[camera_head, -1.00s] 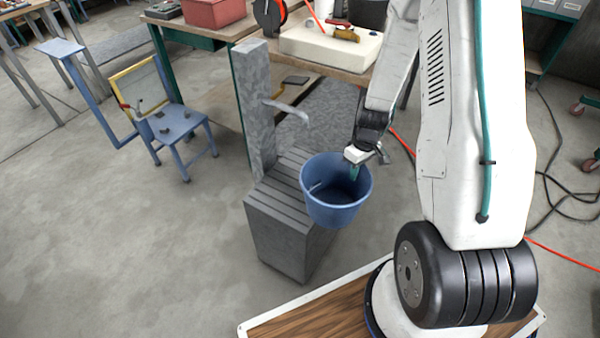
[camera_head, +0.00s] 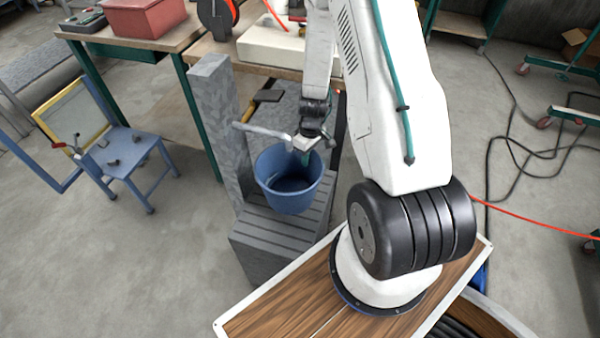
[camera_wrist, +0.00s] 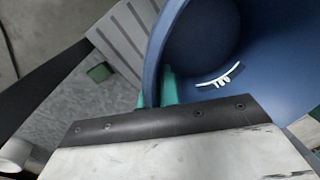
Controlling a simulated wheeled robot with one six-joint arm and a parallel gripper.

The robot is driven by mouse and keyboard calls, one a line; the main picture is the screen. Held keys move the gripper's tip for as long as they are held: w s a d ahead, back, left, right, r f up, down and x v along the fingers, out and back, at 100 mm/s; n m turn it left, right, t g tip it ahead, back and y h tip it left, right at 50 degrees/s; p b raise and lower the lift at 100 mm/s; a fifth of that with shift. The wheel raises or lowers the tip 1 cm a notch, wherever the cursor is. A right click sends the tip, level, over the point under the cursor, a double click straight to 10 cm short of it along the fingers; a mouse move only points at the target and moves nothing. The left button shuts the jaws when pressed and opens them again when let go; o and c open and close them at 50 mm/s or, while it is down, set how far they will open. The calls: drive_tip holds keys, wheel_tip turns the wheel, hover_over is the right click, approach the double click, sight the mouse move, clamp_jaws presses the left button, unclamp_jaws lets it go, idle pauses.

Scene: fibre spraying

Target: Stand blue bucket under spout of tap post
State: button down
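The blue bucket (camera_head: 289,196) is upright over the slatted top of the grey tap post's base (camera_head: 262,262). I cannot tell whether it rests there or hangs just above. The grey tap post (camera_head: 219,125) rises behind it to the left. Its pale spout (camera_head: 262,130) reaches right, its end near the bucket's back rim and my gripper (camera_head: 304,157). My gripper is shut on the bucket's rim, teal fingers at the wall. In the wrist view the bucket (camera_wrist: 245,60) shows a white mark inside, beside my teal fingertips (camera_wrist: 169,88); slats (camera_wrist: 122,42) show below.
A workbench (camera_head: 190,50) with a red box (camera_head: 143,17) and a white block (camera_head: 270,45) stands behind the post. A blue chair (camera_head: 125,150) is at the left. Cables (camera_head: 520,185) lie on the floor at the right. Floor at the lower left is clear.

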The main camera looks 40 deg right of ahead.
sight(290, 181)
drive_tip(key=shift+f, duration=2.55)
drive_tip(key=shift+a, duration=0.1)
drive_tip(key=c, duration=1.6)
unclamp_jaws()
drive_tip(key=shift+f, duration=0.15)
drive_tip(key=shift+c, duration=0.2)
